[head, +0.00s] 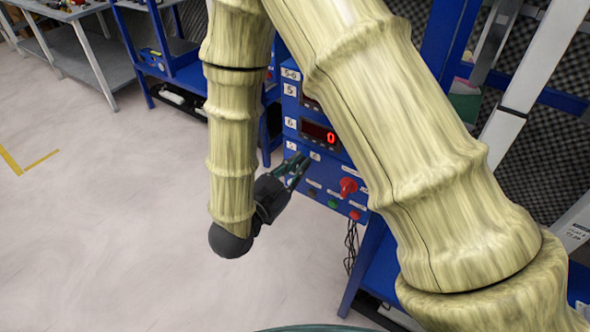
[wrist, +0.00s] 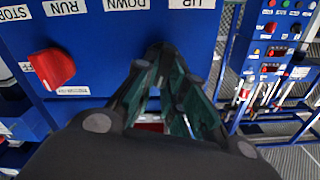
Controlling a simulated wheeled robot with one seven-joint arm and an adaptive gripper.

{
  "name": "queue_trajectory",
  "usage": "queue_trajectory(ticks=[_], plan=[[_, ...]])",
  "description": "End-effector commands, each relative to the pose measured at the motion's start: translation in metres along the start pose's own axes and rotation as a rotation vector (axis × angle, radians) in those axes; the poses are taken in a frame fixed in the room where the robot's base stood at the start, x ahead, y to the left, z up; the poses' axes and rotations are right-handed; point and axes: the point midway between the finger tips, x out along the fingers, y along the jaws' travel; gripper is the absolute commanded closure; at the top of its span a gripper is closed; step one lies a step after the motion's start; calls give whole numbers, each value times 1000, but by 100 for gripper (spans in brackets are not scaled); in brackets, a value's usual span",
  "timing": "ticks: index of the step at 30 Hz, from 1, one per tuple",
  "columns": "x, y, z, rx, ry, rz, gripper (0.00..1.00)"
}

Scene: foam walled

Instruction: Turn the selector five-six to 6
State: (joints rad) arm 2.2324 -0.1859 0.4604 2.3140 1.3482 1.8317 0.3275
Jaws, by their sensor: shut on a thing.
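The blue control panel (head: 291,104) carries labels 5-6, 5 and 6 down its left side. My gripper (head: 300,163) reaches its fingertips to the panel just below the small 5 and 6 labels. In the wrist view my gripper (wrist: 160,58) has its fingers closed in at the panel face, shut on the selector five-six, a small dark knob. The fingers hide most of the knob, so I cannot tell which number it points to.
A red display (head: 320,133) reads 0 above the gripper. A red rotary knob (head: 348,187) sits to its right and also shows in the wrist view (wrist: 51,68), near the STOP and RUN labels. A green button (head: 332,204) is below. Open floor (head: 120,230) lies left.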

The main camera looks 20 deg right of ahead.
Motion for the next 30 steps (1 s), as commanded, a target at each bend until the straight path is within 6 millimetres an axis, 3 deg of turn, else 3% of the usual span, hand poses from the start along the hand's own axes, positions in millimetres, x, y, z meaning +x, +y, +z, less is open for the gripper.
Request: queue_trajectory(ticks=[12,29,30], plan=[[0,3,1,195,-1,1,100],[0,3,1,224,-1,1,100],[0,3,1,223,-1,1,82]])
